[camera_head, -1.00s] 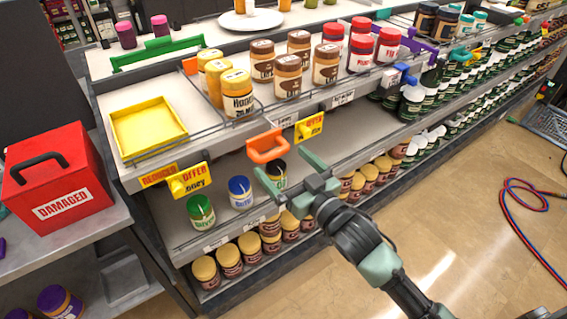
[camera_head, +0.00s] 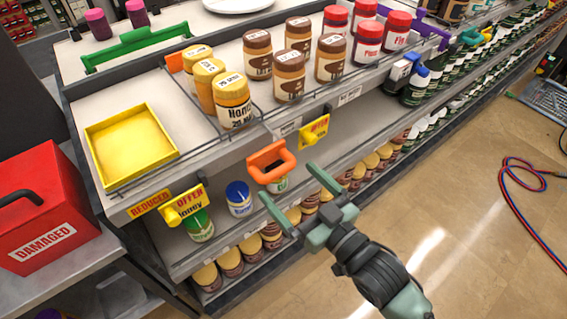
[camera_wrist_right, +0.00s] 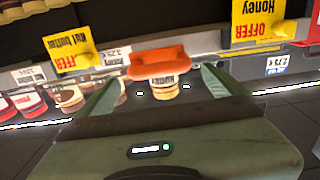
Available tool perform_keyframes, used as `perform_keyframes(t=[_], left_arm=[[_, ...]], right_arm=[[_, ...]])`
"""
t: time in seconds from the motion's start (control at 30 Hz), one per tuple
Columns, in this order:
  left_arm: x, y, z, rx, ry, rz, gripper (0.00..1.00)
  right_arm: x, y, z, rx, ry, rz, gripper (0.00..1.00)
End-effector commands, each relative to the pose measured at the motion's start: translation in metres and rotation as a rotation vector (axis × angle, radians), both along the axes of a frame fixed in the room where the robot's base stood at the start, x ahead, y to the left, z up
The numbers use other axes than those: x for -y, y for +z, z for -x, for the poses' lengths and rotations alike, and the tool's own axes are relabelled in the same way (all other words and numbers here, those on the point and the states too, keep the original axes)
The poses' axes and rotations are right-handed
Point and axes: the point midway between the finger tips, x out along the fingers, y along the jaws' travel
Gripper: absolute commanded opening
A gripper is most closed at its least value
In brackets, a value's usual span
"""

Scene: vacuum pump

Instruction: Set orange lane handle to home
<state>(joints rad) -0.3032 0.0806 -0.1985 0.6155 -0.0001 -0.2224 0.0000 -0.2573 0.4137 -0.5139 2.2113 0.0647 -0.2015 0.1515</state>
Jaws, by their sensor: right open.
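The orange lane handle (camera_head: 265,154) is a loop that sticks out from the front edge of the upper shelf, below the lane of honey jars (camera_head: 234,98). In the right wrist view the orange handle (camera_wrist_right: 158,62) lies ahead, near the middle and between the finger lines. My right gripper (camera_head: 289,182) is open and empty, with its fingers pointing at the shelf just below and in front of the handle. It appears apart from the handle. The open fingers also show in the right wrist view (camera_wrist_right: 162,82). My left gripper is out of view.
Yellow offer signs (camera_head: 186,205) (camera_head: 314,131) flank the handle. A yellow tray (camera_head: 131,145) sits on the shelf to the left. A blue-lidded jar (camera_head: 239,198) stands on the shelf below. A red box (camera_head: 42,205) is at far left. The floor at right is mostly clear.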

Motion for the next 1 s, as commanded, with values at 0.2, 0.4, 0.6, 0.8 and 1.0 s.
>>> perform_keyframes(t=[0.2,0.4,0.6,0.8,1.0], left_arm=[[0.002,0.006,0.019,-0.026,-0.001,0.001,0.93],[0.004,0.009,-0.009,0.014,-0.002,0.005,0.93],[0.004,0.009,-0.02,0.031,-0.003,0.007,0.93],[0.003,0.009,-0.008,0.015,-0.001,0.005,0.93],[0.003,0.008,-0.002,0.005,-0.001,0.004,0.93]], right_arm=[[-0.02,0.002,-0.028,0.001,-0.001,-0.001,1.0],[-0.028,0.0,-0.039,0.0,-0.001,0.0,1.0],[-0.028,0.0,-0.04,-0.001,-0.001,0.001,1.0],[-0.028,0.0,-0.039,-0.001,0.0,0.001,0.58],[-0.029,0.0,-0.04,0.0,0.0,0.0,0.2]])
